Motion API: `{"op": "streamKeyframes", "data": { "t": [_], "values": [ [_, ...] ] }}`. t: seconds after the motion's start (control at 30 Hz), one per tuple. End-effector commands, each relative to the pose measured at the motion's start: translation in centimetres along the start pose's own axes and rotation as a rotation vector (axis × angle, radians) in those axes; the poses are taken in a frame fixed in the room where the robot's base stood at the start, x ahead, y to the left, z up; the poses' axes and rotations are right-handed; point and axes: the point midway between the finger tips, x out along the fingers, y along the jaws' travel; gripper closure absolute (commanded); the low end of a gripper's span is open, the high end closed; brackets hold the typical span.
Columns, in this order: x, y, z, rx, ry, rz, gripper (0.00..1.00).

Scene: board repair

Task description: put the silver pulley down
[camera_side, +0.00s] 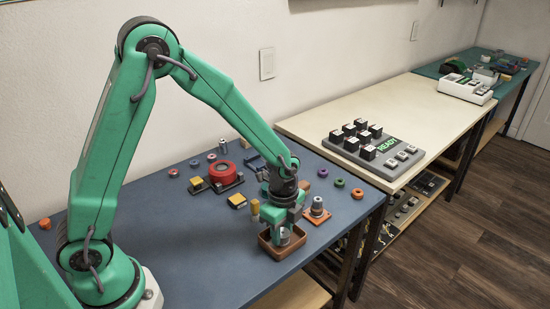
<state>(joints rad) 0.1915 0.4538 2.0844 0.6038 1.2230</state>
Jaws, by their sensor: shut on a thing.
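My gripper (279,228) points down at the front right part of the blue table and is shut on the silver pulley (284,238). The pulley is small and grey, and the jaws hide much of it. It is at or just inside the opening of a brown tray (268,246). I cannot tell whether it touches the tray floor.
A red round part (222,172) and several small coloured pieces lie behind. The blue table's (180,240) front left is clear. A cream table (400,105) holds a keypad device (373,145).

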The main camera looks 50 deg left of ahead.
Motion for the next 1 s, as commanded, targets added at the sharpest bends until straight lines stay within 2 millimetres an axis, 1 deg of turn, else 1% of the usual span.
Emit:
{"op": "streamKeyframes", "data": {
  "t": [0.4, 0.43, 0.53, 0.83, 1.0],
  "values": [
    [0.35, -0.01, -0.01, 0.0, 0.0, 0.0, 0.9],
    [0.39, 0.0, 0.0, 0.0, 0.0, 0.0, 0.65],
    [0.35, 0.0, 0.0, 0.0, 0.0, 0.0, 0.45],
    [0.31, -0.01, 0.0, 0.0, 0.0, -0.001, 0.45],
    [-0.13, -0.02, -0.01, 0.0, 0.0, -0.001, 0.45]
  ]
}}
